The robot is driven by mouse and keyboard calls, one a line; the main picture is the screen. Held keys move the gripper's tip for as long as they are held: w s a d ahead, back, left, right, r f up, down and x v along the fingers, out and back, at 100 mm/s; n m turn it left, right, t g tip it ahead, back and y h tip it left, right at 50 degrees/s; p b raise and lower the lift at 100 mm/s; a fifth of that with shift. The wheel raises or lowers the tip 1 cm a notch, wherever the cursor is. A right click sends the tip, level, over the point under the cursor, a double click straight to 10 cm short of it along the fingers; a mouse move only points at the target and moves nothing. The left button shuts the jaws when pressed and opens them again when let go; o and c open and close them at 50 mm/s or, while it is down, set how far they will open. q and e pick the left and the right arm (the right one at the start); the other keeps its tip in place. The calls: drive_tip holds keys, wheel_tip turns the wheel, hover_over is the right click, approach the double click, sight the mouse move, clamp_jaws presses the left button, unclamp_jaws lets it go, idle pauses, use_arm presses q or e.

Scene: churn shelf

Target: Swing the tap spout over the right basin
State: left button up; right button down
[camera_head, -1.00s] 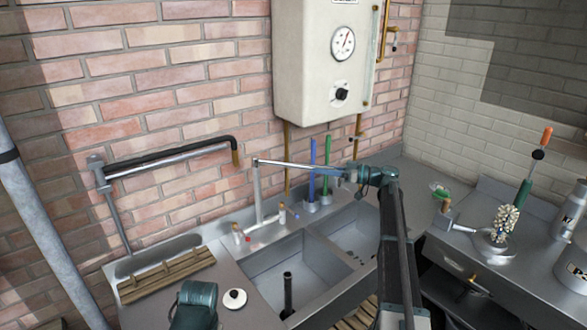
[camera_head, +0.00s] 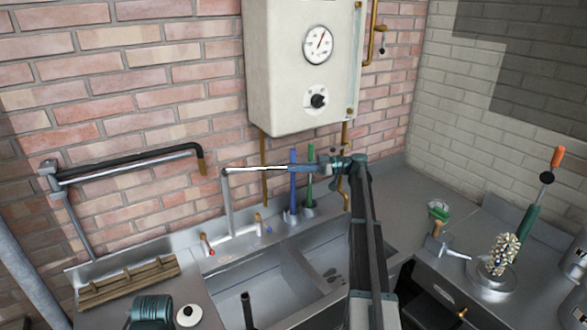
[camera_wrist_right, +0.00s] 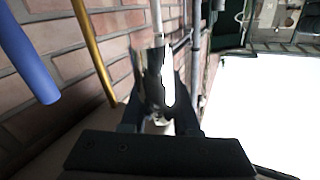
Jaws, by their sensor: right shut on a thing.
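The tap has an upright riser (camera_head: 229,205) behind the sinks and a thin metal spout (camera_head: 258,168) reaching right from its top. My right gripper (camera_head: 305,168) is shut on the outer end of the spout; its dark fingers (camera_wrist_right: 160,95) close around the pipe in the right wrist view. The spout runs roughly along the wall, crossing in front of the blue handle. The right basin (camera_head: 335,255) lies below and nearer; whether the spout end is over it I cannot tell. The left basin (camera_head: 270,290) is beside it. My left gripper does not show.
Blue (camera_head: 293,180) and green (camera_head: 309,180) upright handles stand close to the spout. A brass pipe (camera_wrist_right: 95,50) runs down the brick wall. A boiler (camera_head: 300,65) hangs above. A wooden rack (camera_head: 130,282) lies left; a bottle brush (camera_head: 505,250) stands right.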

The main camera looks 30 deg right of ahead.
drive_tip(key=shift+w+d, duration=0.2)
drive_tip(key=c, duration=0.7)
unclamp_jaws()
drive_tip(key=v, duration=1.3)
drive_tip(key=shift+s+d, duration=0.2)
drive_tip(key=shift+d, duration=0.15)
